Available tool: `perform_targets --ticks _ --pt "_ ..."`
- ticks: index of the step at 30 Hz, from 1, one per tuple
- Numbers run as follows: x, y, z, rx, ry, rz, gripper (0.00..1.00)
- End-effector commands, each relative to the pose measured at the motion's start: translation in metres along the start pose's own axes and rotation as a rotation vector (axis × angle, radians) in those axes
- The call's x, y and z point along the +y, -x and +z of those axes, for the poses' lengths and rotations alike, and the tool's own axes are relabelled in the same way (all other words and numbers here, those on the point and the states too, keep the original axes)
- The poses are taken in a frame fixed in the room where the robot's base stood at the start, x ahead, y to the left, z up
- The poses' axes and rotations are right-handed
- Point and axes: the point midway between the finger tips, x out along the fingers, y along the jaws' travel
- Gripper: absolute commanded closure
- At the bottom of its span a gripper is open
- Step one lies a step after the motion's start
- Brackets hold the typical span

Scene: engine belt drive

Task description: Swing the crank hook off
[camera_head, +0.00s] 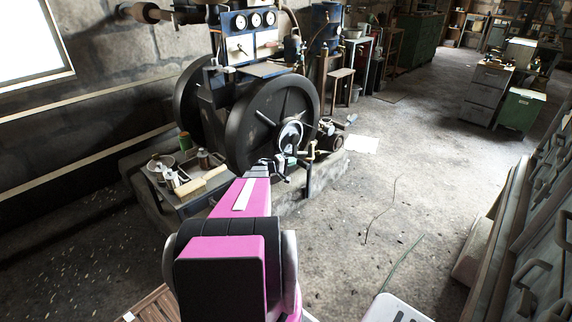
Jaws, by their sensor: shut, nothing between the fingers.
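The engine (247,100) stands against the left wall on a low concrete base, with a large dark flywheel (246,132) facing me. My pink arm reaches up from the bottom to the front of this wheel. My gripper (281,170) is at its end, just below the wheel's hub, small and partly hidden by my arm. It looks closed with nothing held. A small tan hooked piece (311,150) stands on a dark post (309,178) right of the gripper; it may be the crank hook. I cannot tell whether the gripper touches anything there.
A tray (206,191) with cans and a tan block sits left of my arm. A gauge panel (255,28) tops the engine. A workbench with drawers (540,225) runs along the right. A cord (402,262) lies on the floor. The middle floor is mostly clear.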

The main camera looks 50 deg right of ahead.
Motion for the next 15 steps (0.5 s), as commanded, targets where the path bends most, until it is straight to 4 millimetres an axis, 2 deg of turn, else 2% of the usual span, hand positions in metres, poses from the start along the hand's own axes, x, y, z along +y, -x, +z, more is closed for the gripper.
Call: perform_targets --ticks 1,6,15 --pt "-0.001 -0.01 -0.001 -0.001 0.0 0.0 1.0" --pt "-0.001 -0.031 -0.001 -0.001 0.0 0.0 1.0" --pt "0.0 -0.042 0.0 0.0 0.0 -0.001 1.0"
